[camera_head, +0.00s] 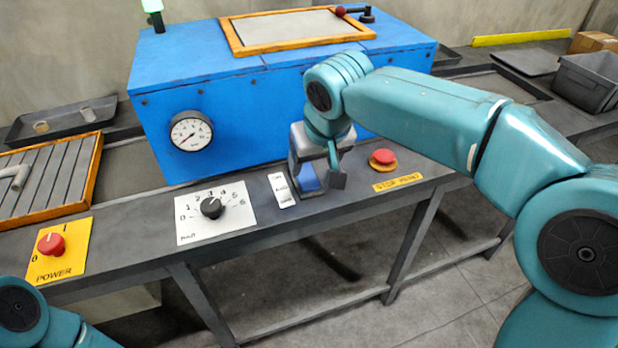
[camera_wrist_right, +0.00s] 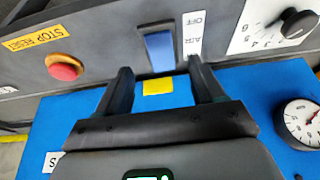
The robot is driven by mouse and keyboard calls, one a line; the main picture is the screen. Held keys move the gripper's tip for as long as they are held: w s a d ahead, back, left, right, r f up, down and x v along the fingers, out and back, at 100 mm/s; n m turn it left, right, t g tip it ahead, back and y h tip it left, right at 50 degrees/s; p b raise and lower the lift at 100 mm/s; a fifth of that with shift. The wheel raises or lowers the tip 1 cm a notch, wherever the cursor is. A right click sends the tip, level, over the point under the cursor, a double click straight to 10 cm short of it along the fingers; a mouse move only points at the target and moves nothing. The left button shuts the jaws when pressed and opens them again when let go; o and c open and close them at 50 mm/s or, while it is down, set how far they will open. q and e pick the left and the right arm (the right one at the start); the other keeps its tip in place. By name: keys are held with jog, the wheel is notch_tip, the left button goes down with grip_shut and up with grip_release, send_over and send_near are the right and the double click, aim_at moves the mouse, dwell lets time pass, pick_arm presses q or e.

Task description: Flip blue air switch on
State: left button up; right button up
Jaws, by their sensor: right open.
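The blue air switch (camera_head: 309,179) is a rocker on the front ledge of the blue machine, partly covered by my right gripper in the head view. In the right wrist view the switch (camera_wrist_right: 160,52) shows whole, beside a white label (camera_wrist_right: 193,33) reading AIR and OFF. My right gripper (camera_head: 316,176) is open and empty, its fingers at either side of the switch in the picture. In the wrist view its fingertips (camera_wrist_right: 160,68) flank the switch's near end; contact cannot be told. My left gripper is out of view.
A red stop button (camera_head: 384,157) sits right of the switch. A black dial (camera_head: 211,207) on a white plate and a red power knob (camera_head: 51,243) on a yellow plate are to the left. A pressure gauge (camera_head: 191,131) is on the blue machine (camera_head: 250,110).

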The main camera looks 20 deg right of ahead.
aim_at(308, 179)
jog(key=b+x, duration=0.1)
jog(key=x, duration=0.5)
jog(key=shift+w+f, duration=0.25)
